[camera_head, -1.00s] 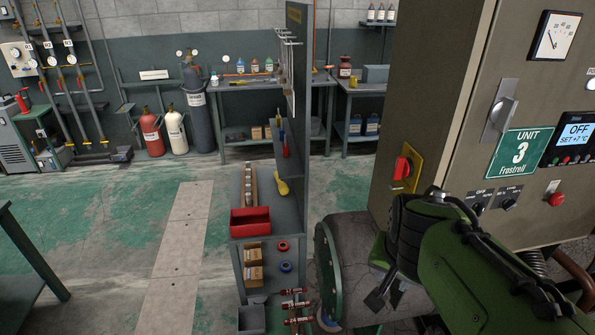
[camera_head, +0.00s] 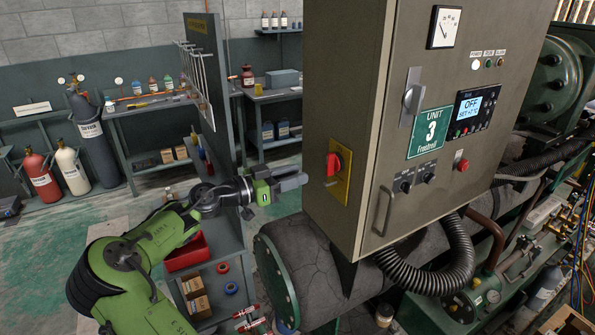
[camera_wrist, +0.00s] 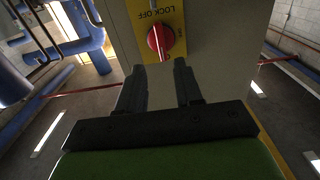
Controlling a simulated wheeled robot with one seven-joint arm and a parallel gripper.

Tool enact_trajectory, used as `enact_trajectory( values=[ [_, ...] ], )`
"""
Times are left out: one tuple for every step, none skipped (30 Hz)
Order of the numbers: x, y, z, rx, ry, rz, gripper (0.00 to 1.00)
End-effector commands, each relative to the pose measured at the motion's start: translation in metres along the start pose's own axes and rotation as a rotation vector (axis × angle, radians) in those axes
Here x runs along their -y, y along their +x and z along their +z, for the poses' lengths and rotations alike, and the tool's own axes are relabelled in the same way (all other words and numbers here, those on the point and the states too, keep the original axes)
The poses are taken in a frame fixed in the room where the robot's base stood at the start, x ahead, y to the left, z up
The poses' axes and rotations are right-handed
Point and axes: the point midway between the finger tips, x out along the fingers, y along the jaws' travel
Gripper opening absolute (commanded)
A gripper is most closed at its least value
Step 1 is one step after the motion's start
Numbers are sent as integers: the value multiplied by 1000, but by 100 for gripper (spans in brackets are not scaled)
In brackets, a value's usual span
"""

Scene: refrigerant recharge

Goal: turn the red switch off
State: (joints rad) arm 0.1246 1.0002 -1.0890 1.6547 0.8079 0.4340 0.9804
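The red switch (camera_head: 334,163) is a rotary knob on a yellow plate (camera_head: 339,182) on the narrow left side of the grey-brown control cabinet (camera_head: 325,100). In the wrist view the red knob (camera_wrist: 160,38) shows near the top middle, with the words "LOCK OFF" on the yellow plate (camera_wrist: 172,12). My gripper (camera_head: 300,181) is just left of the switch in the head view, pointing toward it. In the wrist view its two dark fingers (camera_wrist: 160,78) stand apart with nothing between them. The knob lies beyond the fingertips, apart from them.
Below are a large cylinder (camera_head: 277,285) and a black corrugated hose (camera_head: 440,275). A tool rack panel (camera_head: 212,80) stands behind my arm.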

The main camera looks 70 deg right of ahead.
Motion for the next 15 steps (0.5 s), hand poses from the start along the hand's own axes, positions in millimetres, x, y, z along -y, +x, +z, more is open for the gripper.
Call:
enact_trajectory(
  values=[
    [-1,7,0,0,0,3,35],
    [-1,10,0,1,-1,2,35],
    [-1,15,0,2,-1,2,35],
    [0,19,0,1,-2,2,35],
    [0,22,0,1,-2,1,35],
    [0,27,0,2,-2,2,35],
    [0,31,0,2,-3,2,35],
    [0,34,0,3,-3,1,35],
    [0,39,0,2,-2,1,35],
    [-1,43,0,2,-2,2,35],
    [-1,46,0,3,-2,2,35],
    [0,51,0,3,-3,1,35],
    [0,55,-1,3,-3,1,35],
    [0,59,-1,2,-3,1,35],
    [0,63,-1,3,-4,1,35]
  ],
)
